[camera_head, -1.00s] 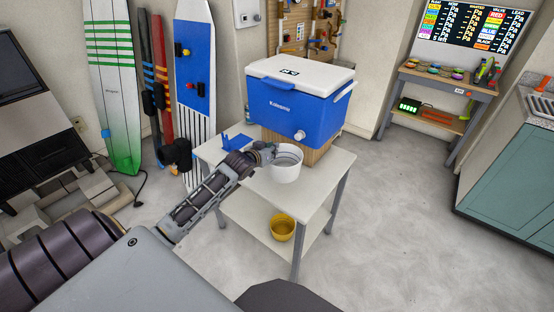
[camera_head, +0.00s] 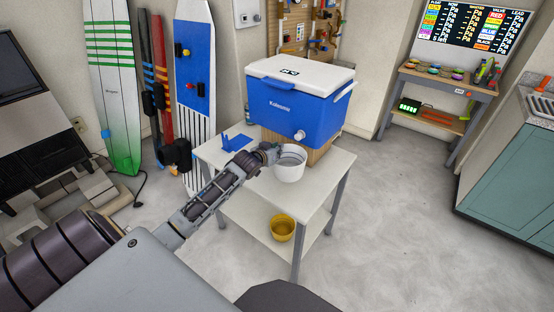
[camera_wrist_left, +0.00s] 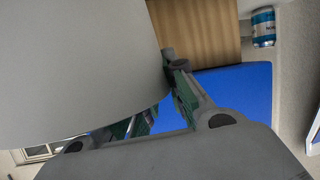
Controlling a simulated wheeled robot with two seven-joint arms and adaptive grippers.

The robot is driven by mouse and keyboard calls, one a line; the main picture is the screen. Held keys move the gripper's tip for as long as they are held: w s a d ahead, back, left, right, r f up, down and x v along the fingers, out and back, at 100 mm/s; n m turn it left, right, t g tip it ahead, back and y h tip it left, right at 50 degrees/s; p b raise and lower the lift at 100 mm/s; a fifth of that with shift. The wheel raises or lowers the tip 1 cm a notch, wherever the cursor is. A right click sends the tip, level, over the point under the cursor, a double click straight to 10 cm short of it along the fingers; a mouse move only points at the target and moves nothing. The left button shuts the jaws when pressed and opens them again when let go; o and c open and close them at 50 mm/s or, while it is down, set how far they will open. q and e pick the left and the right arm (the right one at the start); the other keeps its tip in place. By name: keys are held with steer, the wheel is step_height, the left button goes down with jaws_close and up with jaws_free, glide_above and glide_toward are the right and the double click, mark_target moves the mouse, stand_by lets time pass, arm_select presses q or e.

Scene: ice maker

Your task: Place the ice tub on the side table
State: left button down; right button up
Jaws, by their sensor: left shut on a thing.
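The ice tub, a white round tub (camera_head: 289,171), is at the table's middle, in front of the cooler's spigot. My left gripper (camera_head: 270,153) is shut on the left side of its wall. In the left wrist view the tub (camera_wrist_left: 75,65) fills the upper left, with the gripper fingers (camera_wrist_left: 160,100) against its edge. The side table (camera_head: 325,172) has a white top and grey legs. The tub is over its top; I cannot tell whether its base touches. My right gripper is not in view.
A blue cooler (camera_head: 290,110) with a white lid stands on a wooden block (camera_head: 316,155) at the back of the table. A blue holder (camera_head: 236,143) is at the left. A yellow bucket (camera_head: 282,229) sits on the lower shelf. The table's right front is clear.

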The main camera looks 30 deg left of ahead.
mark_target(289, 164)
arm_select(q)
step_height(289, 164, down, 4)
steer(key=shift+f+b, duration=0.2)
steer(key=shift+b, duration=0.1)
steer(key=shift+w+f, duration=0.2)
steer(key=shift+f, duration=0.05)
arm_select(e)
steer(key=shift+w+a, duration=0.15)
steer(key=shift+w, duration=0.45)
arm_select(q)
steer(key=shift+f, duration=0.1)
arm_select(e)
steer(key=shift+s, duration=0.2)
arm_select(q)
steer(key=c, duration=1.4)
jaws_free()
steer(key=shift+s, duration=0.1)
